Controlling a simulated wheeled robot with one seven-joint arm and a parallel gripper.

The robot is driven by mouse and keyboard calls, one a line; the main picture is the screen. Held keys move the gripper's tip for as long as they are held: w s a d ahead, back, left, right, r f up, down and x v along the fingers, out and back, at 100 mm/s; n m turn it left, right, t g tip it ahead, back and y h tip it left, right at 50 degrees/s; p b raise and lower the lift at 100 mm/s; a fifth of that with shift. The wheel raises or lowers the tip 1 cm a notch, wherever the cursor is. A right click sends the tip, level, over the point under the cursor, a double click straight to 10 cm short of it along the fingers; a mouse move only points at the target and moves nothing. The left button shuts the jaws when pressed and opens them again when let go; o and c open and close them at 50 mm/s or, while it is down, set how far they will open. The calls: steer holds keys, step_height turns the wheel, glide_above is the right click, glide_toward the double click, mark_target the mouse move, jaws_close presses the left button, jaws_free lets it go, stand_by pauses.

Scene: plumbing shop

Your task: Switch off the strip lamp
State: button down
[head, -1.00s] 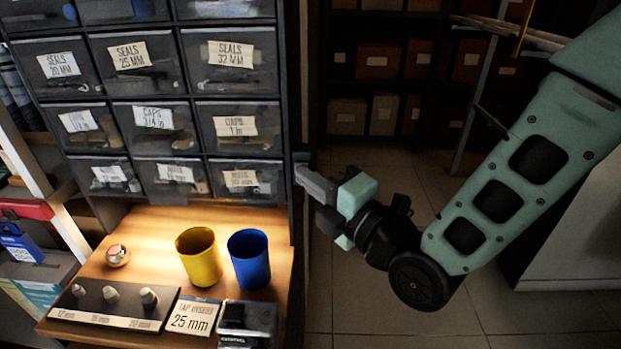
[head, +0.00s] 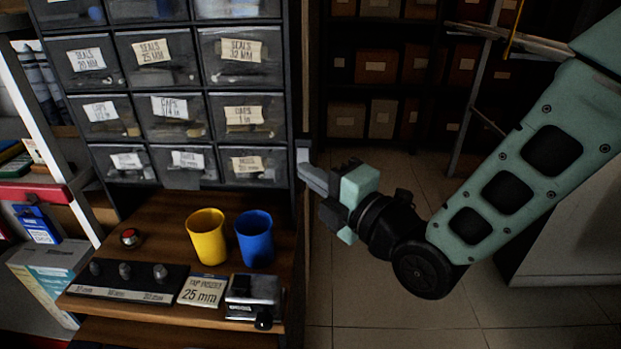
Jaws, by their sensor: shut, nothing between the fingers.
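The strip lamp itself is not visible. The bench top (head: 165,217) under the drawer cabinet (head: 140,88) is dark, with no warm glow on it. My gripper (head: 303,168) is shut and empty, its fingertips pointing left at the right side edge of the cabinet, level with the bottom drawers. A small grey piece (head: 303,148) shows at that edge by the fingertips; I cannot tell whether it is a switch or part of the fingers, or whether they touch the cabinet.
On the bench stand a yellow cup (head: 206,240), a blue cup (head: 254,241), a red-topped round piece (head: 130,238), a fitting board (head: 125,281), a 25 mm card (head: 203,290) and a dark metal box (head: 253,297). Open floor (head: 375,290) lies right of the bench.

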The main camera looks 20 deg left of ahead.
steer(key=v, duration=0.9)
steer(key=shift+r, duration=0.55)
steer(key=shift+w, duration=0.1)
